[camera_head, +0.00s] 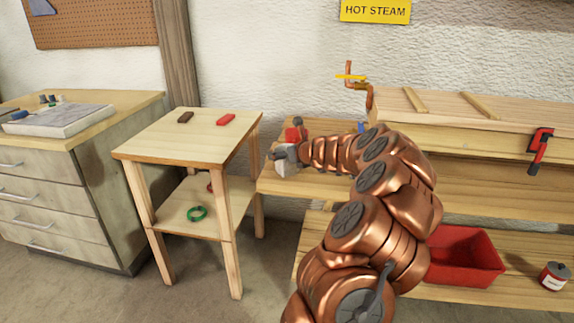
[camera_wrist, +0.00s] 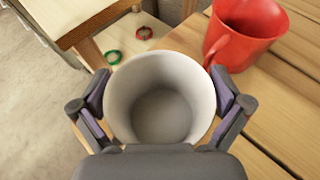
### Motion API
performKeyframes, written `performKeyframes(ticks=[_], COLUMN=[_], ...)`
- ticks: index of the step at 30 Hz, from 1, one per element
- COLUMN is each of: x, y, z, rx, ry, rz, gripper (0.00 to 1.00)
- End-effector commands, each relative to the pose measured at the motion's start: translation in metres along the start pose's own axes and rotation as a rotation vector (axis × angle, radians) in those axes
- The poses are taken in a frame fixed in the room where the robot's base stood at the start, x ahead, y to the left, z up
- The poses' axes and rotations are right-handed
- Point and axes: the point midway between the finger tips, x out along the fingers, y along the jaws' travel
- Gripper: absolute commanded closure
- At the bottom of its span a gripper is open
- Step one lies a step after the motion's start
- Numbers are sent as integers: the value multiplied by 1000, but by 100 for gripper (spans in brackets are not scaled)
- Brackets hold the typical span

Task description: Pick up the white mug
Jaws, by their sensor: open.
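The white mug (camera_wrist: 161,112) stands in the middle of the wrist view, and I look down into its empty inside. My gripper (camera_wrist: 162,82) is open, with one finger on each side of the mug. The fingers are very close to its walls; I cannot tell whether they touch. No handle of the white mug shows. In the head view, my gripper (camera_head: 283,155) is at the left end of the wooden bench, and a small pale part of the white mug (camera_head: 283,169) shows below it.
A red mug (camera_wrist: 245,32) stands just right of the white mug, its handle close to my right finger. A small wooden table (camera_head: 190,137) with a lower shelf stands left. A copper pipe (camera_head: 368,92) rises behind the bench. A red bin (camera_head: 465,258) sits on the lower shelf.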

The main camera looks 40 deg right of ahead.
Motion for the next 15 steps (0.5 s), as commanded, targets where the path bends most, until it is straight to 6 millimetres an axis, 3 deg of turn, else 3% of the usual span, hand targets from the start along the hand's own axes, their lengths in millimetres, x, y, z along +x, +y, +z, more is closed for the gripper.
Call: performKeyframes(ticks=[5,15], x=[0,0], y=[0,0], z=[0,0], rx=[0,0], ry=[0,0], rz=[1,1], gripper=[1,36])
